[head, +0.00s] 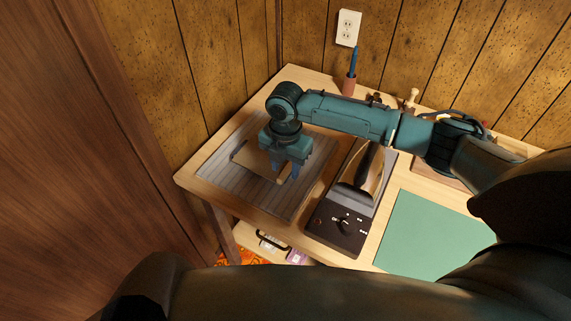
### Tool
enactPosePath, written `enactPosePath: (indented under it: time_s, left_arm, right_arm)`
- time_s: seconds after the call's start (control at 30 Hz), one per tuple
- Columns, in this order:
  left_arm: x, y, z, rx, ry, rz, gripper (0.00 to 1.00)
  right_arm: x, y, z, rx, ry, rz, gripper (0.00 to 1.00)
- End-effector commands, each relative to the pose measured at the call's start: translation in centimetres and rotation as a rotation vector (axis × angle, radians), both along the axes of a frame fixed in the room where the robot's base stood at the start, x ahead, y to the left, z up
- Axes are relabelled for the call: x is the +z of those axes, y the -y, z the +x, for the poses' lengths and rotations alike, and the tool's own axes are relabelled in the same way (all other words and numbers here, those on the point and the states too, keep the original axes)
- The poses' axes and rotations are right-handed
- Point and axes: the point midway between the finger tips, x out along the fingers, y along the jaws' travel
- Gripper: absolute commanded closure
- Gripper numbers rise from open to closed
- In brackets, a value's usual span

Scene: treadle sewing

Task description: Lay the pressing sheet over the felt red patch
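A tan, flat sheet (250,163), which looks like the pressing sheet, lies over the grey striped mat (218,172) at the left of the table. My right gripper (283,174) points down at the sheet's right side. Its fingers overlap the sheet's edge, and I cannot tell whether they are shut on it. No red patch shows; the sheet and my gripper cover the middle of the mat. My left gripper is not in view.
An iron (369,173) rests on a dark stand with dials (337,230) right of the mat. A green mat (430,236) lies further right. A cup (349,84) with a blue tool stands at the back. A wooden panel (75,150) rises at left.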

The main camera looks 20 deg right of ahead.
Motion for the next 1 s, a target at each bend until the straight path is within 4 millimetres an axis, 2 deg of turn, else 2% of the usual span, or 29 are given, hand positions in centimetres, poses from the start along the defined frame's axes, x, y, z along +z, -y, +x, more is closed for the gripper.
enactPosePath:
  time_s: [0.2,0.27,0.37,0.7,0.83,1.0]
  left_arm:
    - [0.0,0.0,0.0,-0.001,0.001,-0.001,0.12]
    - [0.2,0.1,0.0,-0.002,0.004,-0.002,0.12]
    - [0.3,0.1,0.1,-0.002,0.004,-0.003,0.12]
    - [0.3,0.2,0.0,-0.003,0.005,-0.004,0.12]
    - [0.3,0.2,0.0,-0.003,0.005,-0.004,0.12]
    - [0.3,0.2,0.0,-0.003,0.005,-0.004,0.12]
  right_arm:
    - [0.0,0.0,0.0,0.0,0.0,0.0,0.61]
    - [0.8,0.0,0.1,0.0,0.002,0.0,0.61]
    - [2.4,0.0,0.1,0.001,0.004,0.002,0.61]
    - [9.9,0.0,0.1,0.0,0.004,0.002,0.61]
    - [11.9,0.0,0.0,0.001,0.002,0.0,0.61]
    - [13.1,0.0,0.0,0.0,0.001,-0.001,0.61]
